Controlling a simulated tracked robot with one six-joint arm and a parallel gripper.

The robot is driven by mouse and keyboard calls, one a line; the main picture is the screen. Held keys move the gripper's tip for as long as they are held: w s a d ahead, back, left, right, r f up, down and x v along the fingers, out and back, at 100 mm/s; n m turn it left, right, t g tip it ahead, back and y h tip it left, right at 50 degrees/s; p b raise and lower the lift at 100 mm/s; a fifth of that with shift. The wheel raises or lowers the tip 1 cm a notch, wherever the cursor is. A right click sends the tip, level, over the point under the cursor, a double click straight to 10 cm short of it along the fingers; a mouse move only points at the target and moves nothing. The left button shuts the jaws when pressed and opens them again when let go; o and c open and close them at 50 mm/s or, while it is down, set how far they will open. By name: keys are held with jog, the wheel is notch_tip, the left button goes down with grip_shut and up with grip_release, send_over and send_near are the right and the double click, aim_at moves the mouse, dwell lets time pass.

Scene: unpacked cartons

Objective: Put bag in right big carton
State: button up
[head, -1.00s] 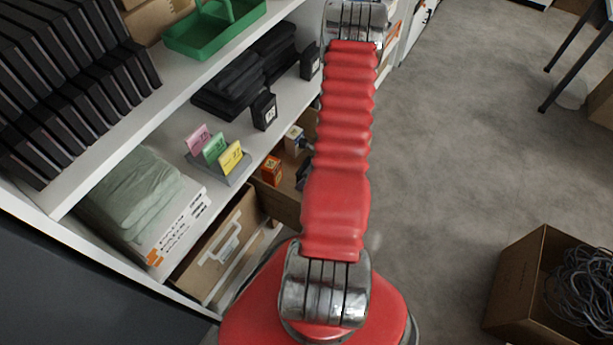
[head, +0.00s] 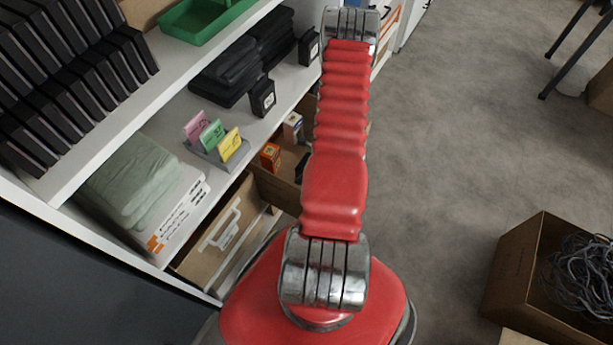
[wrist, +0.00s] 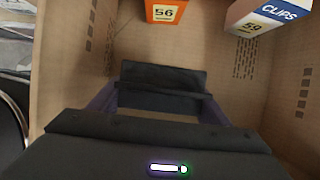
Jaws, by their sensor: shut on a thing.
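In the wrist view my gripper (wrist: 160,90) reaches down into an open brown carton (wrist: 205,45). Its jaws are closed on a dark, flat thing, seemingly the bag; little of it shows, and its outline merges with the black jaws. In the head view my arm hides most of the gripper, and a small dark part shows beside the arm in the lower-shelf carton (head: 268,188). A big open carton (head: 518,265) holding grey cables (head: 583,275) stands on the floor at the lower right.
An orange box (wrist: 165,10) and a blue-and-white clips box (wrist: 262,16) stand in the carton around my gripper. Black folded bags (head: 225,75), black boxes and a card holder (head: 218,150) lie on the shelf above.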

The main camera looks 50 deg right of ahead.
jog(key=shift+f, duration=0.15)
jog(key=shift+f, duration=1.95)
jog(key=shift+f, duration=0.1)
jog(key=o, duration=1.2)
jog(key=shift+o, duration=0.2)
jog(key=v, duration=1.2)
jog(key=shift+w+r, duration=0.1)
jog(key=shift+r, duration=0.15)
